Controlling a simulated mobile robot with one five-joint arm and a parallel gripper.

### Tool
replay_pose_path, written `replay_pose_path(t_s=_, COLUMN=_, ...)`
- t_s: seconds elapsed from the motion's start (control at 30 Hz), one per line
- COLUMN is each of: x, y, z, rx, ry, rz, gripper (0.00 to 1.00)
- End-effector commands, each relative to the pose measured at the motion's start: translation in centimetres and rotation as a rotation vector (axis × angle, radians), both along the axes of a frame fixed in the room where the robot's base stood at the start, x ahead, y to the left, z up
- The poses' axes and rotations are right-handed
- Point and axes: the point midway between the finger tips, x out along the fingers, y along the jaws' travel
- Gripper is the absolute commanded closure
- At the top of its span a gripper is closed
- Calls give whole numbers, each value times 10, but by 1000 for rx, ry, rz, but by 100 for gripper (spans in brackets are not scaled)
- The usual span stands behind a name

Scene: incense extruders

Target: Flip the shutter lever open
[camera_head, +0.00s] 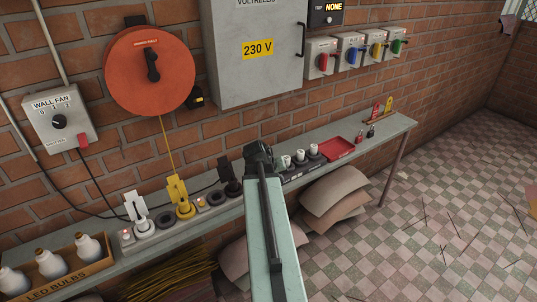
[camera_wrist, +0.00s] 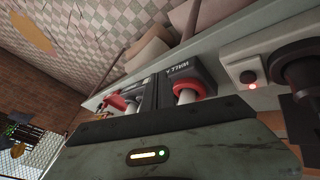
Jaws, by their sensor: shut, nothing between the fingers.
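A grey wall box (camera_head: 60,122) marked WALL FAN hangs at the left. It has a black dial and a small red lever (camera_head: 83,140) at its lower right corner. The small label beside the lever is too small to read surely. My gripper (camera_head: 258,152) is far to the right of this box, over the back of the shelf, seen from behind. In the wrist view its dark fingers (camera_wrist: 148,95) are together with nothing between them. The wall box and its lever do not show in the wrist view.
The shelf (camera_head: 340,140) runs along the brick wall with sockets, a yellow plug (camera_head: 181,199), a red tray (camera_head: 337,148) and a bulb box (camera_head: 60,280). An orange cable reel (camera_head: 150,71) and a grey 230 V cabinet (camera_head: 252,80) hang above. Tiled floor is open at right.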

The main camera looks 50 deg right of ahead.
Motion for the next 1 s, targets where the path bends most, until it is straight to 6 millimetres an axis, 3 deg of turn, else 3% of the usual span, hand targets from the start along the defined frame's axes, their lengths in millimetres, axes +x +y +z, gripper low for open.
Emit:
replay_pose_path(t_s=0.03, x=41, y=53, z=-7, rx=57, ry=4, rz=86, gripper=100)
replay_pose_path(t_s=0.07, x=62, y=85, z=-11, rx=94, ry=8, rz=135, gripper=100)
replay_pose_path(t_s=0.1, x=86, y=130, z=-17, rx=145, ry=18, rz=198, gripper=100)
replay_pose_path(t_s=0.17, x=114, y=197, z=-24, rx=219, ry=37, rz=294, gripper=100)
replay_pose_path(t_s=0.2, x=128, y=242, z=-28, rx=266, ry=54, rz=359, gripper=100)
replay_pose_path(t_s=0.3, x=146, y=350, z=-34, rx=376, ry=107, rz=513, gripper=100)
replay_pose_path(t_s=0.4, x=146, y=436, z=-38, rx=462, ry=163, rz=640, gripper=100)
replay_pose_path(t_s=0.5, x=138, y=491, z=-39, rx=517, ry=206, rz=722, gripper=100)
replay_pose_path(t_s=0.63, x=132, y=520, z=-39, rx=549, ry=232, rz=768, gripper=100)
replay_pose_path(t_s=1.0, x=132, y=522, z=-39, rx=551, ry=234, rz=770, gripper=100)
